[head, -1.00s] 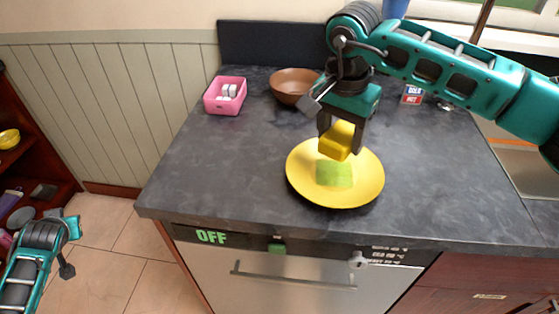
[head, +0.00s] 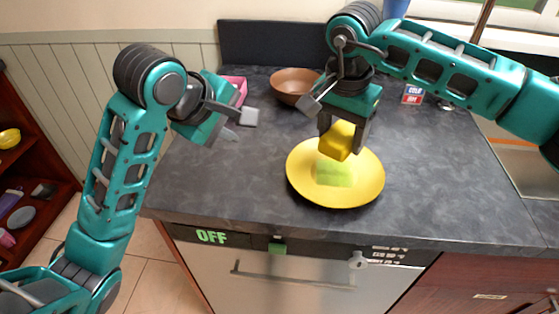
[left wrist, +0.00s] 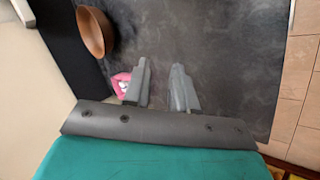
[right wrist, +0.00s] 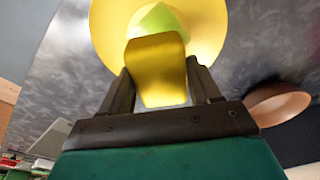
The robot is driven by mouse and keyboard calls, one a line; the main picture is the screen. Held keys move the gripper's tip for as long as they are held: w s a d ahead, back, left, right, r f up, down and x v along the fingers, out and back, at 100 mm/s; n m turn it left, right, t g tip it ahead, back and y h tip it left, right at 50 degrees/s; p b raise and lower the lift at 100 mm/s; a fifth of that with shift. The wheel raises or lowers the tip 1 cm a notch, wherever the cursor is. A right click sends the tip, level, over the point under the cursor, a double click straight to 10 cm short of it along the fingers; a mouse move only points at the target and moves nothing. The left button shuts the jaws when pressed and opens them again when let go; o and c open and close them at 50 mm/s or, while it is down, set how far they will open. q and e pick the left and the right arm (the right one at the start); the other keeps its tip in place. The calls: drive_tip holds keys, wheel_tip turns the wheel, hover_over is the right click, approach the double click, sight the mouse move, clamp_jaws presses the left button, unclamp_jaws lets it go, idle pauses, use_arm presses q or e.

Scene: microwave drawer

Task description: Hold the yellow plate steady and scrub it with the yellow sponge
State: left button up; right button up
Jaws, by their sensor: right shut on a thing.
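The yellow plate (head: 362,186) lies on the dark countertop near its front edge, with a light green patch (head: 334,173) on its middle. My right gripper (head: 343,136) is shut on the yellow sponge (head: 337,143), over the plate's far part. The sponge also shows between the fingers in the right wrist view (right wrist: 157,72), in front of the plate (right wrist: 107,22). I cannot tell whether the sponge touches the plate. My left gripper (head: 240,126) is open and empty, above the counter to the left of the plate. Its fingers stand apart in the left wrist view (left wrist: 160,82).
A brown bowl (head: 293,84) stands at the back of the counter. A pink container (head: 240,86) is partly hidden behind my left gripper. The counter right of the plate is clear.

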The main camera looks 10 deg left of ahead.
use_arm(q)
drive_tip(key=m+g+h, duration=0.1)
drive_tip(key=g, duration=0.1)
approach(306, 188)
wheel_tip(306, 188, up, 3)
drive_tip(key=a, duration=0.1)
drive_tip(key=x, duration=0.7)
drive_tip(key=s+x, duration=0.1)
drive_tip(key=x, duration=0.3)
drive_tip(key=shift+d+f, duration=0.1)
drive_tip(key=shift+f, duration=0.25)
clamp_jaws()
drive_tip(key=shift+o, duration=1.4)
unclamp_jaws()
clamp_jaws()
